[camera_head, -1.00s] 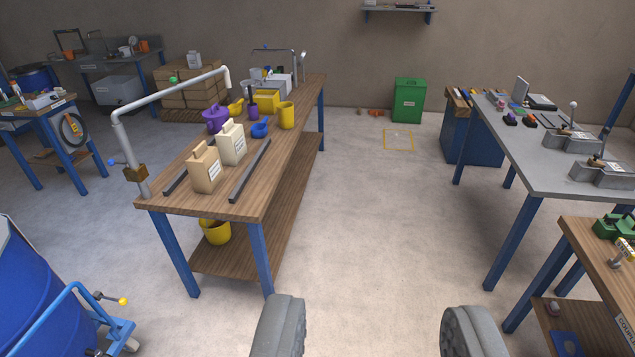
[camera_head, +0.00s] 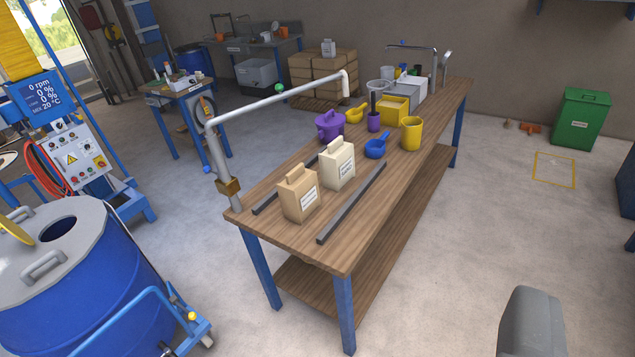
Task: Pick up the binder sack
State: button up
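Two small sacks with white labels stand upright side by side at the near end of the wooden bench (camera_head: 330,240). One is a tan sack (camera_head: 298,196); the other, just behind and right of it, is a cream sack (camera_head: 338,164). The labels are too small to read, so I cannot tell which is the binder sack. One finger of my gripper (camera_head: 532,325) shows at the bottom right, with the other out of frame. Bare floor shows beside the finger. It is open and empty, well short of the bench and apart from both sacks.
Two dark bars flank the sacks. A grey pipe (camera_head: 275,103) arches over the bench's left side. Behind are a purple pot (camera_head: 329,127), a blue scoop (camera_head: 376,149) and a yellow jug (camera_head: 411,134). A blue drum (camera_head: 85,300) stands lower left.

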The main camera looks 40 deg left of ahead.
aim_at(299, 194)
jog(key=i, duration=2.7)
jog(key=u, duration=2.8)
jog(key=i, duration=0.35)
jog(key=z, duration=0.65)
